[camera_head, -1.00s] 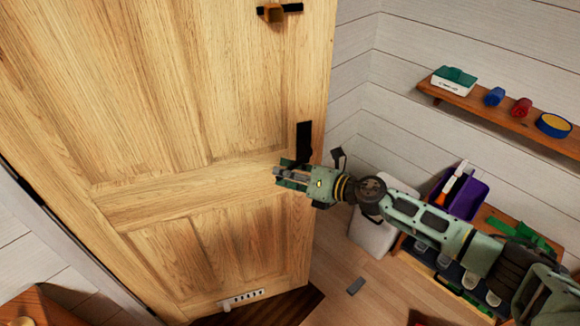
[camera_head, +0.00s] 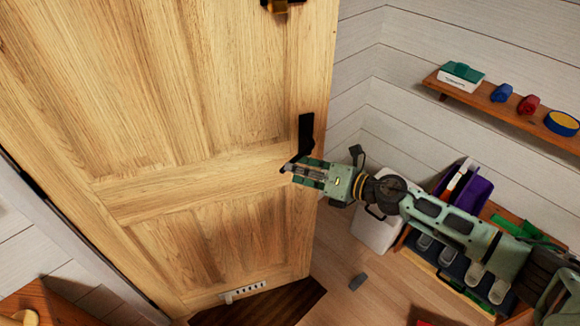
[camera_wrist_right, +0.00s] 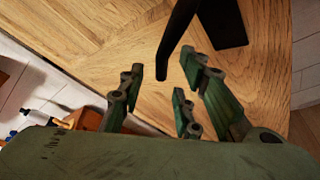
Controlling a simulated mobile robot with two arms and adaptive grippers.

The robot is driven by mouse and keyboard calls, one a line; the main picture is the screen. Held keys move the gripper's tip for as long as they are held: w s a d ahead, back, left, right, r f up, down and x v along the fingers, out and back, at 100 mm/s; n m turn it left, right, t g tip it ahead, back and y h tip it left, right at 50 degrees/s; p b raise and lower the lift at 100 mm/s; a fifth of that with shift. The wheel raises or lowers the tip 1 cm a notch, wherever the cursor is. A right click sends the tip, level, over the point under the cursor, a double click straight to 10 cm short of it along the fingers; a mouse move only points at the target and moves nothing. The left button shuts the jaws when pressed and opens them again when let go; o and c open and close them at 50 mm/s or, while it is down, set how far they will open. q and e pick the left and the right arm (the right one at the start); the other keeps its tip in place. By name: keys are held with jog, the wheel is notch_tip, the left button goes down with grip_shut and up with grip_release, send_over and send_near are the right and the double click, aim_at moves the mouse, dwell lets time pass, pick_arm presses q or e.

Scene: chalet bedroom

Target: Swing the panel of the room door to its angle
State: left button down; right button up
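The wooden room door panel (camera_head: 190,190) fills the left and middle of the head view, standing at an angle to the wall. Its black handle (camera_head: 305,135) sits near its right edge. My right gripper (camera_head: 292,168) is at the lower end of the handle, in front of the panel. In the right wrist view the handle's lever (camera_wrist_right: 174,45) reaches down between the fingers of my right gripper (camera_wrist_right: 160,86). The fingers are spread, with gaps visible beside the lever tip. My left gripper is not in view.
A wall shelf (camera_head: 481,96) with small items is at the right. Below it are a white bin (camera_head: 372,232), a purple container (camera_head: 477,194) and a low bench with shoes. A dark mat (camera_head: 265,303) lies under the door.

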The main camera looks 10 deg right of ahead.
jog(key=v, duration=0.8)
jog(key=shift+s+d, duration=0.2)
jog(key=shift+c, duration=0.3)
